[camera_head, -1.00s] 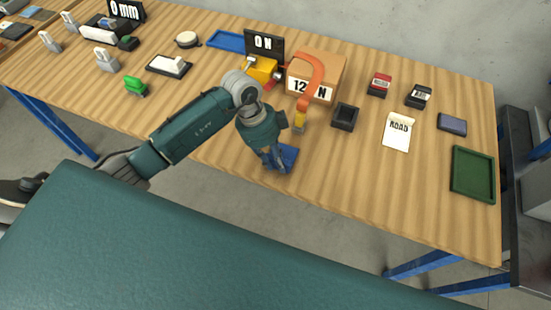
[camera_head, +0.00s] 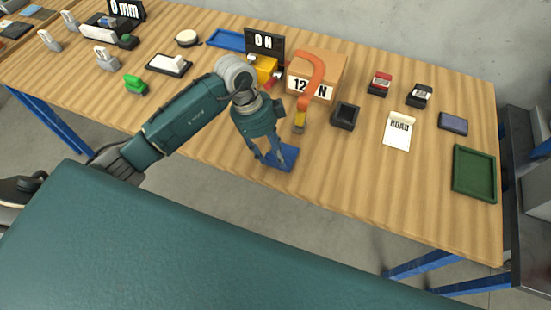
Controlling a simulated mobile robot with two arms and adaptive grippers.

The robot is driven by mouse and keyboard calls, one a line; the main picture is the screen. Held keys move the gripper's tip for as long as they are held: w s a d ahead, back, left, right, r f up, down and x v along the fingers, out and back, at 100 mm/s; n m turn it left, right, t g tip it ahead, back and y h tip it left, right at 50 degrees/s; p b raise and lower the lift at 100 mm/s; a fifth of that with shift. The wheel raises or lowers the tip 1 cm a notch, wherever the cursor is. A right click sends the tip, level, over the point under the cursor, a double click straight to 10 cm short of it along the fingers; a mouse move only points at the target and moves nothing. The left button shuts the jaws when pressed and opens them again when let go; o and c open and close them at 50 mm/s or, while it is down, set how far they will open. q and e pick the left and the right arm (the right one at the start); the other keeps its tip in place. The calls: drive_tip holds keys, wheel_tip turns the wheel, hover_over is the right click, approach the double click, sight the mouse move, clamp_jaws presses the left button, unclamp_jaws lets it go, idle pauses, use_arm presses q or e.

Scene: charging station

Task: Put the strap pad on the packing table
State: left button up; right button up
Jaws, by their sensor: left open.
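No right gripper shows.
Behind the gripper stand a cardboard box (camera_head: 318,75) with an orange hook-shaped part (camera_head: 316,72), a yellow block (camera_head: 263,69) and a black open cup (camera_head: 345,116). A green tray (camera_head: 474,173) lies at the right.

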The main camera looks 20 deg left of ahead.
use_arm(q)
drive_tip(key=b+v, duration=0.1)
drive_tip(key=v, duration=0.8)
drive_tip(key=shift+f, duration=0.1)
